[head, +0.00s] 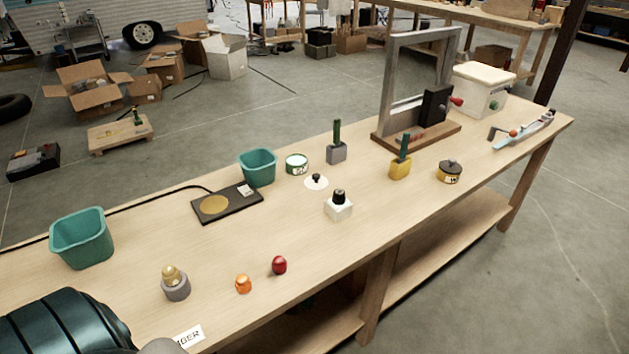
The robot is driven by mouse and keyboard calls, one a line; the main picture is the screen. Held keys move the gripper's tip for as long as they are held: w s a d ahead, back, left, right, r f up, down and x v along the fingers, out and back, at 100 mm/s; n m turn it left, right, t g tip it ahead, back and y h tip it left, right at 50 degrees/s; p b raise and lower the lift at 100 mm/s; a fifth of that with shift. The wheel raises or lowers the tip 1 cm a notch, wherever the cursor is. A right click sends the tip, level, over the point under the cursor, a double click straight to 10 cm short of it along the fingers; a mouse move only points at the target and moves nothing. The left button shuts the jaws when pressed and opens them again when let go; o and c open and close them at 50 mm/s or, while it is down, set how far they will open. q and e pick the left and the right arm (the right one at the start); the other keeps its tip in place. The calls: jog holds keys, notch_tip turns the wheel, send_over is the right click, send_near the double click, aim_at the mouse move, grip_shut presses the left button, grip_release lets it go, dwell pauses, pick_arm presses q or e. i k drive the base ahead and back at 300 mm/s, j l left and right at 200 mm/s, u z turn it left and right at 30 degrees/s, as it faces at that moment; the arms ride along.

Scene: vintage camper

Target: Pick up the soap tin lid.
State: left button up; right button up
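A white disc-shaped lid with a black knob (316,182) lies flat on the workbench, knob up. Just behind it and to its left stands a round green tin with a pale label (297,164). A yellow tin with a dark knobbed lid on it (450,172) stands farther right. The labels are too small to read, so I cannot tell for sure which lid is the soap tin's. Neither of my grippers shows; a dark part of my own body fills the lower left corner.
The workbench (230,240) also holds teal bins (82,238) (258,167), a dark pad with a gold disc (228,204), a white block with a black top (339,205), grey and yellow blocks with green uprights (336,150) (400,165), small knobs (279,265), and a metal frame (390,75).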

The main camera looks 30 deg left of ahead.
aim_at(316, 182)
jog(key=i+l+u, duration=0.1)
jog(key=u, duration=0.3)
jog(key=i+l+u, duration=0.1)
jog(key=u, duration=0.3)
jog(key=i+l+u, duration=0.1)
jog(key=u, duration=0.3)
